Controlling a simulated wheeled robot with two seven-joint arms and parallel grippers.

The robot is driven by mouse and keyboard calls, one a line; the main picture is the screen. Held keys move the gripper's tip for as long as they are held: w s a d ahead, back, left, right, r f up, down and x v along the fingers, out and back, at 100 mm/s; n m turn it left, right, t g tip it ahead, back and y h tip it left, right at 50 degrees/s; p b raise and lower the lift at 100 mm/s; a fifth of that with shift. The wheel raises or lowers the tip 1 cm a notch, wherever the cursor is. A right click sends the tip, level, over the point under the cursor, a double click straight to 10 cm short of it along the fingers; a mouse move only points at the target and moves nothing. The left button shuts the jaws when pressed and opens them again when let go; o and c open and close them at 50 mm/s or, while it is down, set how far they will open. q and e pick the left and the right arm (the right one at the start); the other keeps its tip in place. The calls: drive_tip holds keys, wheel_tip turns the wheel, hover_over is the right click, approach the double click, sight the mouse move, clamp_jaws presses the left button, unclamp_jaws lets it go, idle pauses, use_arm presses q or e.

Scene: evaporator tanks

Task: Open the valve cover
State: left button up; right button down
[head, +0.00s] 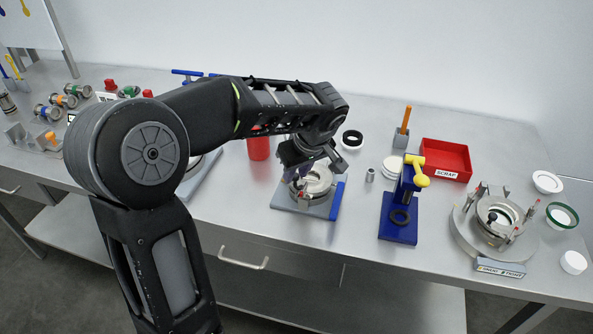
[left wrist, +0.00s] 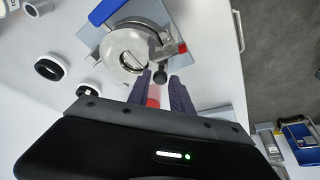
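The valve (head: 316,181) sits on a grey plate with a blue edge strip (head: 337,199) at the middle of the bench. In the left wrist view, its round metal cover (left wrist: 125,50) lies over the body, with a slot or bar across it. A dark knob (left wrist: 160,77) sticks out at the cover's side. My left gripper (head: 304,170) is over the valve's left side and hides part of it. In the left wrist view, its two purple fingers (left wrist: 158,88) are apart, with the knob at or just beyond their tips; contact cannot be told. My right gripper is out of view.
A red cylinder (head: 258,148) stands left of the valve. A blue stand with a yellow handle (head: 413,167), a red scrap tray (head: 446,173) and a second round fixture (head: 462,228) are to the right. Black and white rings (head: 352,139) lie behind. The bench's front edge is close.

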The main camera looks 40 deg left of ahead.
use_arm(q)
clamp_jaws()
idle(1.0)
